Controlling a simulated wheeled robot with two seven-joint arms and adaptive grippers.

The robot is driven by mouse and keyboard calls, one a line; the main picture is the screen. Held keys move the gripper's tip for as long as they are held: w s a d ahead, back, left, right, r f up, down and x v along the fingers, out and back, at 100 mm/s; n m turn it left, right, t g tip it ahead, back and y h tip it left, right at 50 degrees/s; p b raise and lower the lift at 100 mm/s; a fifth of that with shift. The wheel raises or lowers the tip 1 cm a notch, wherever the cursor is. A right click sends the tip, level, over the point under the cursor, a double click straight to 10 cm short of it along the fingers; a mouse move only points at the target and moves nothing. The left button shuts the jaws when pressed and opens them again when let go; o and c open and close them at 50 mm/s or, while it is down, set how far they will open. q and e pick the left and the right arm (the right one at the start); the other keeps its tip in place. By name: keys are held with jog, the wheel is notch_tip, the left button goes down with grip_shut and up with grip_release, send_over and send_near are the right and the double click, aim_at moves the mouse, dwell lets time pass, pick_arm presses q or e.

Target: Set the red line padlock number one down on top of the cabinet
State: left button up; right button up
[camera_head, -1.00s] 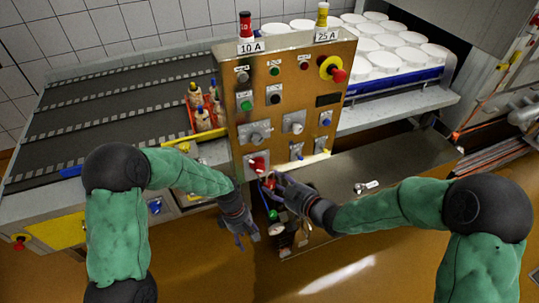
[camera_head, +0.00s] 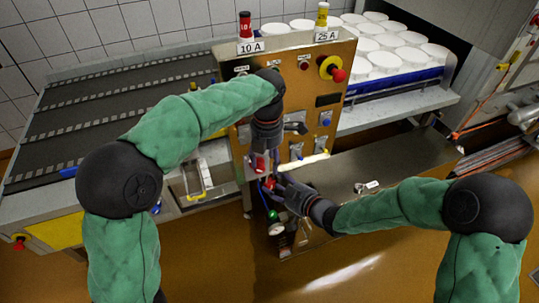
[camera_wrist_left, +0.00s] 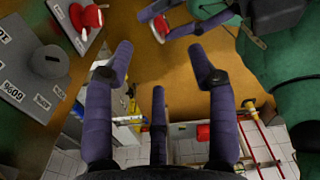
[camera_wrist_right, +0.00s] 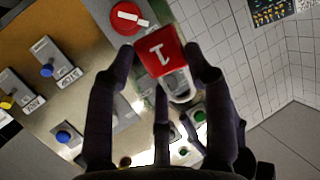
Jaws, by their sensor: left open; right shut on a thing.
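The red padlock (camera_wrist_right: 160,50), marked 1 and with a pale metal shackle, is between the fingers of my right gripper (camera_head: 270,184). My right gripper is shut on it, in front of the lower part of the cabinet's panel. The padlock also shows at the top of the left wrist view (camera_wrist_left: 152,14). My left gripper (camera_wrist_left: 160,62) is open and empty, pointing down in front of the panel, close to the right gripper. My left arm hides part of the panel.
A red switch handle (camera_wrist_left: 86,18) on a grey plate sits close to both grippers. A red fuse (camera_head: 245,25) and a yellow fuse (camera_head: 322,15) stand at the cabinet's top. A conveyor (camera_head: 110,110) lies left, and white moulds (camera_head: 385,62) stand behind right.

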aim_at(270, 180)
pick_arm(q)
jog(key=shift+w+d+r, duration=0.2)
jog(key=shift+d+r, duration=0.05)
jog(key=shift+d, duration=0.05)
notch_tip(270, 180, down, 12)
jog(key=shift+d+r, duration=0.1)
jog(key=shift+r, duration=0.05)
dwell(0.4)
grip_shut()
grip_release()
